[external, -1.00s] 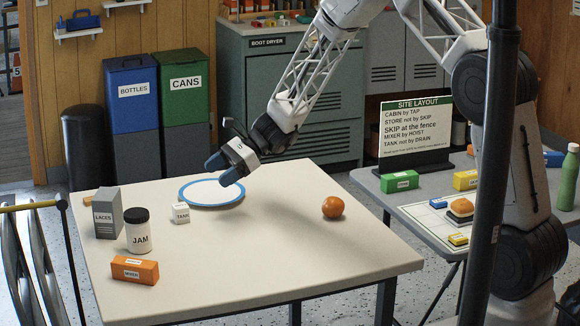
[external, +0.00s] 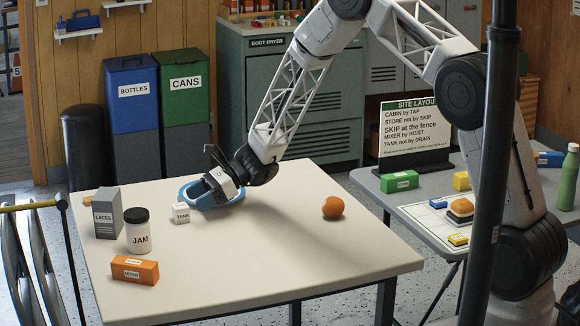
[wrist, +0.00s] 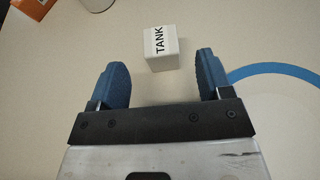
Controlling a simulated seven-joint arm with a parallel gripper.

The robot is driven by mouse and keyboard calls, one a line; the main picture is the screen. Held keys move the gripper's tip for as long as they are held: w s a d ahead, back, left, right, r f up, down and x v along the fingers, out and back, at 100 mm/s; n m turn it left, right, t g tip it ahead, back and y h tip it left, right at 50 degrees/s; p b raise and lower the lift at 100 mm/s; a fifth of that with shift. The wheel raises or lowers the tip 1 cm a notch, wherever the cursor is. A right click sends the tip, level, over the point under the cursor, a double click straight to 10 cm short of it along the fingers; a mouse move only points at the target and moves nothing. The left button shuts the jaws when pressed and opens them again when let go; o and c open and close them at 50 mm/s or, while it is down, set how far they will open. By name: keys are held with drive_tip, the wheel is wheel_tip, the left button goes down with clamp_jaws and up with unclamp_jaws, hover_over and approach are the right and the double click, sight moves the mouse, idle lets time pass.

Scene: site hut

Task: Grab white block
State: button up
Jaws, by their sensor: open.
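The white block (external: 181,213), labelled TANK, sits on the cream table beside the blue-rimmed white disc (external: 234,201). In the wrist view the white block (wrist: 161,48) lies just ahead of the gap between my fingertips, with its label on the top. My gripper (external: 194,196) is low over the table, to the right of the block and over the disc's left part. In the wrist view my gripper (wrist: 161,75) has its two blue fingers wide apart with nothing between them. The block looks untouched.
A grey LACES box (external: 108,213), a JAM jar (external: 138,231) and an orange MIXER block (external: 135,271) stand left of the white block. An orange fruit (external: 333,207) lies to the right. The front middle of the table (external: 260,260) is clear.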

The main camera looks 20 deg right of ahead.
sight(174, 212)
drive_tip(key=shift+x, duration=0.85)
drive_tip(key=shift+x, duration=2.6)
drive_tip(key=shift+w+f, duration=0.1)
drive_tip(key=shift+w, duration=0.05)
drive_tip(key=c, duration=1)
drive_tip(key=shift+c, duration=0.2)
